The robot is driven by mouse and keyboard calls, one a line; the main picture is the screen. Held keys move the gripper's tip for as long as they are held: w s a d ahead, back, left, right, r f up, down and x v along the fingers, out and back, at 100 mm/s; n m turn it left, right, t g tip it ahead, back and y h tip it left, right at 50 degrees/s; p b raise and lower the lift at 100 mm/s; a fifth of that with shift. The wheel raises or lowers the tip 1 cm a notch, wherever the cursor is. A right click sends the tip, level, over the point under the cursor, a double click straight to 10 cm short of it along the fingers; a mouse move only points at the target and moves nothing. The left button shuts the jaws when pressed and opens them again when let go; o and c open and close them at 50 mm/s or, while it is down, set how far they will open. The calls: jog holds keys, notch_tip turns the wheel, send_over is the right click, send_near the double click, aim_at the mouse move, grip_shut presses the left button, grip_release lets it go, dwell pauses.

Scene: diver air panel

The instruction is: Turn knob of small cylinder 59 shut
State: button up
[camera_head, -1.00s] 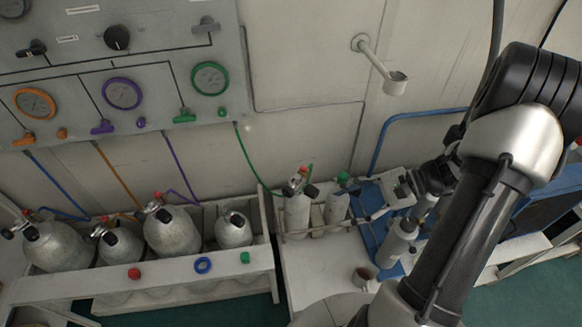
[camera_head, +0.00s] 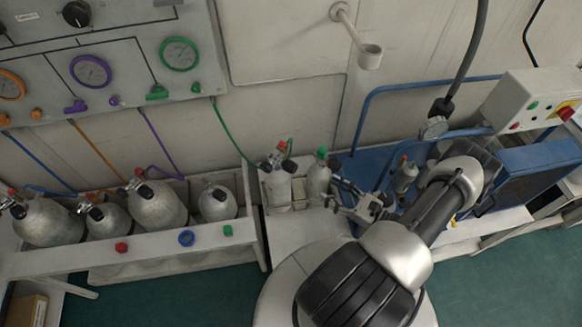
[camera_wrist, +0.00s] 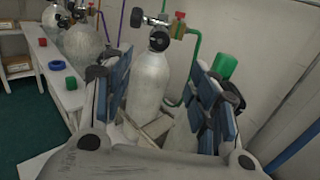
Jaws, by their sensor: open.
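A third small cylinder (camera_head: 404,179) with a red top stands at the blue bench. No number 59 is readable on any. My gripper (camera_head: 343,199) is open and empty, just right of the green-knob cylinder.
Several larger cylinders (camera_head: 155,208) stand in a white rack at left. The gauge panel (camera_head: 120,45) is on the wall above. A wall-mounted cup holder (camera_head: 369,56) projects over the bench. A blue rail (camera_head: 430,84) and a control box (camera_head: 535,100) are at right.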

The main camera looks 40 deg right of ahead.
aim_at(295, 170)
jog(key=b+x, duration=0.1)
jog(key=x, duration=1.4)
jog(key=shift+w+a, duration=0.1)
jog(key=shift+w, duration=0.05)
jog(key=c, duration=1.1)
jog(key=shift+o, duration=0.2)
